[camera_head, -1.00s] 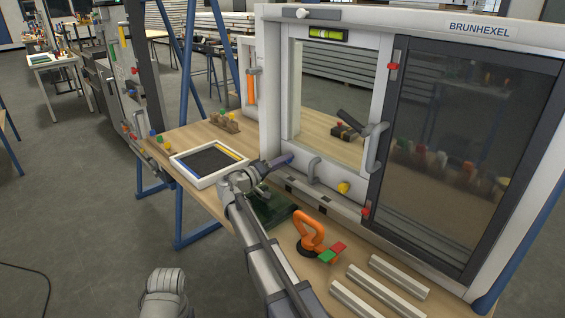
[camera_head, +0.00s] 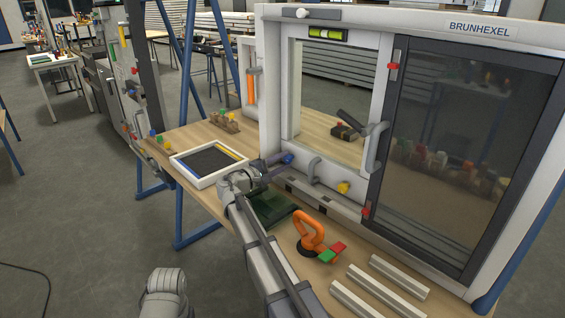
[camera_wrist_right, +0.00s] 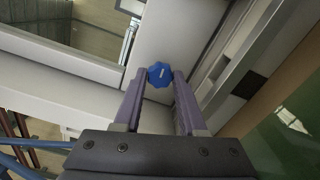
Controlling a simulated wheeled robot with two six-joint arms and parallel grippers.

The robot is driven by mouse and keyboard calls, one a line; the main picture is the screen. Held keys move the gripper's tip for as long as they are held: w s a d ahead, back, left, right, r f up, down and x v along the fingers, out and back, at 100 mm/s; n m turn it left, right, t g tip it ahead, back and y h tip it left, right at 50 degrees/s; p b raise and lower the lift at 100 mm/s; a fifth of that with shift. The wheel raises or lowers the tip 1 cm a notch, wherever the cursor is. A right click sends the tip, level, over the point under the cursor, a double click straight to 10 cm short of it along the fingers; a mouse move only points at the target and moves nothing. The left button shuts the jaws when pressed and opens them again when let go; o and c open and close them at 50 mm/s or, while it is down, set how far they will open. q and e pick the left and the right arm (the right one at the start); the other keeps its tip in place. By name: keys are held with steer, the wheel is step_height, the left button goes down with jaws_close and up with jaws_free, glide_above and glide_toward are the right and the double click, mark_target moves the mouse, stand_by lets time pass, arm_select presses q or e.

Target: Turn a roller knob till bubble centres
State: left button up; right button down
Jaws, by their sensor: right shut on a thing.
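My right gripper (camera_head: 284,161) is at the lower left of the white window frame (camera_head: 271,100). In the right wrist view its two purple fingers (camera_wrist_right: 159,82) are shut on a blue knob (camera_wrist_right: 159,74), which sits between the fingertips. In the head view the blue knob (camera_head: 288,158) is partly hidden by the fingers. A yellow knob (camera_head: 343,187) sits further right on the lower rail. A spirit level with a yellow-green vial (camera_head: 327,34) is on the top of the sash; the exact bubble position is too small to tell.
An orange suction lifter (camera_head: 309,232) and pale bars (camera_head: 388,277) lie on the bench to the right of my right arm. A white-rimmed tray (camera_head: 197,182) lies to its left. Grey handles (camera_head: 376,147) stick out from the frame.

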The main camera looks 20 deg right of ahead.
steer(key=shift+n, duration=1)
steer(key=shift+c, duration=2.3)
jaws_free()
steer(key=shift+v, duration=3.95)
steer(key=shift+f, duration=0.1)
